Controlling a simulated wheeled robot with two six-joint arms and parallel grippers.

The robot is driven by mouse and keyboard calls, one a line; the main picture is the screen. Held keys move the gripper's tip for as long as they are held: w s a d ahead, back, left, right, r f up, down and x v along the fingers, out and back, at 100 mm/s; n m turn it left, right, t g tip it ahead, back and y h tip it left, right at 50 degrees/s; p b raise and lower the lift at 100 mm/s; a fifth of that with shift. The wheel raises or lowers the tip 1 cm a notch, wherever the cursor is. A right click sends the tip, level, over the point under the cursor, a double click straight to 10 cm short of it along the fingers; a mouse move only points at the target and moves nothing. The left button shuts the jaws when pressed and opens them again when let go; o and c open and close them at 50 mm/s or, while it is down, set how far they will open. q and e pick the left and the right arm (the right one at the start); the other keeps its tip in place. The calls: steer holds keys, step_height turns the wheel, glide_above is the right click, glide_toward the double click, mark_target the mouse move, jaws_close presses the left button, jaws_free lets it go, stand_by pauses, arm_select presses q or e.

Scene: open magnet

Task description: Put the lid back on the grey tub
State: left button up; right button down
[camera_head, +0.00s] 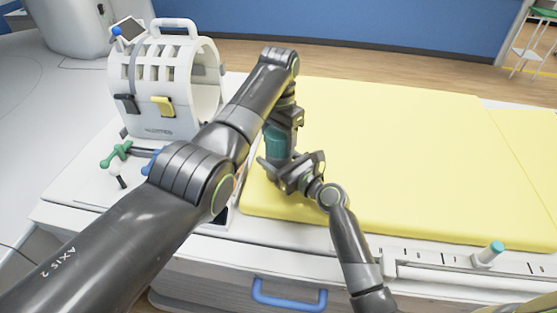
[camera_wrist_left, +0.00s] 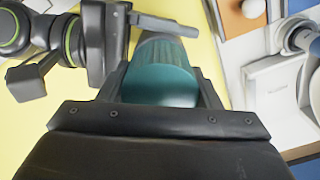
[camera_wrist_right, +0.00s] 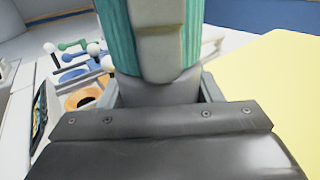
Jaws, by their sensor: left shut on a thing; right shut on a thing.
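The ribbed teal lid (camera_head: 275,139) is between the fingers of my left gripper (camera_head: 283,143), which points down from above. In the left wrist view the lid (camera_wrist_left: 160,88) fills the space between the fingers. My right gripper (camera_head: 287,168) comes from the front, below the left one, and is shut on the grey tub (camera_wrist_right: 160,92). In the right wrist view the lid (camera_wrist_right: 118,40) is directly above the tub, with a grey left finger in front of it. Lid and tub look lined up and close together. Whether the lid is fully seated is hidden.
A yellow mat (camera_head: 400,150) covers the table to the right and is clear. A white slotted coil (camera_head: 165,85) stands at the back left. A green-handled item (camera_head: 115,154) lies in front of it. A small teal-topped cylinder (camera_head: 488,253) stands on the front rail.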

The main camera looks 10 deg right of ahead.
arm_select(q)
steer(key=m, duration=0.4)
steer(key=shift+m, duration=0.4)
steer(key=m, duration=0.3)
steer(key=shift+m, duration=0.3)
steer(key=o, duration=1.2)
steer(key=shift+c, duration=0.2)
step_height(320, 180, up, 12)
steer(key=shift+f, duration=0.1)
arm_select(e)
steer(key=shift+c, duration=1.8)
jaws_free()
steer(key=shift+s, duration=0.1)
